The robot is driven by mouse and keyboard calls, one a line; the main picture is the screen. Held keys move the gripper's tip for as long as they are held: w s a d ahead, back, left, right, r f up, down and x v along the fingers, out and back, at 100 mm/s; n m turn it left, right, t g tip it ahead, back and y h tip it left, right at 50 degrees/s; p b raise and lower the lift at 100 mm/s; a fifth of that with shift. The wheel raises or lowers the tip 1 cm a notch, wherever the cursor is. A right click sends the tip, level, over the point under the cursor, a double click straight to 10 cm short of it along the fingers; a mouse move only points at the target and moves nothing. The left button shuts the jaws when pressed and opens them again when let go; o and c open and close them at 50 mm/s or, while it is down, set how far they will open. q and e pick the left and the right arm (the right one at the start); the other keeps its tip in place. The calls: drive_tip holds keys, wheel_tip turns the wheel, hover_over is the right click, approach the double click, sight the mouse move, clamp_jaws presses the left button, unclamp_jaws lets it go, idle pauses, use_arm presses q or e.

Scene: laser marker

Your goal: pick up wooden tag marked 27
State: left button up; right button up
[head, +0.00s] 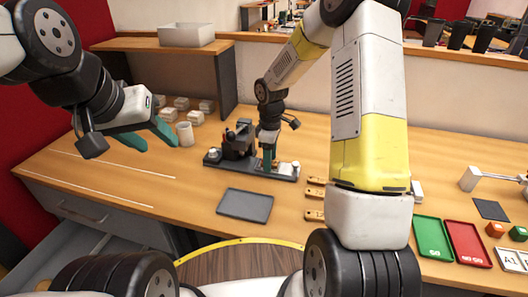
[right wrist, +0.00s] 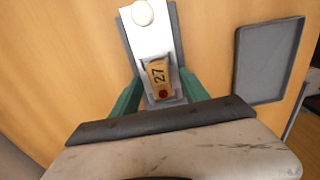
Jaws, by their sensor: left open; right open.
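The wooden tag marked 27 (right wrist: 158,73) lies in the holder of the laser marker in the right wrist view, with a dark red spot at its near end. My right gripper (right wrist: 158,90) is open above it, with one teal finger on each side of the tag. I cannot tell whether the fingers touch it. In the head view the right gripper (head: 269,159) points down at the laser marker (head: 238,147), and the tag there is hidden or too small to make out. My left gripper (head: 152,136) is open and empty above the left of the desk.
A dark grey tray (head: 245,205) lies in front of the marker. Several wooden tags (head: 315,193) lie to its right, partly behind my right arm. A green tray (head: 433,238) and a red tray (head: 467,244) are at the right. A white cup (head: 185,134) stands near my left gripper.

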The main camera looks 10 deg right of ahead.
clamp_jaws()
drive_tip(key=shift+r, duration=0.1)
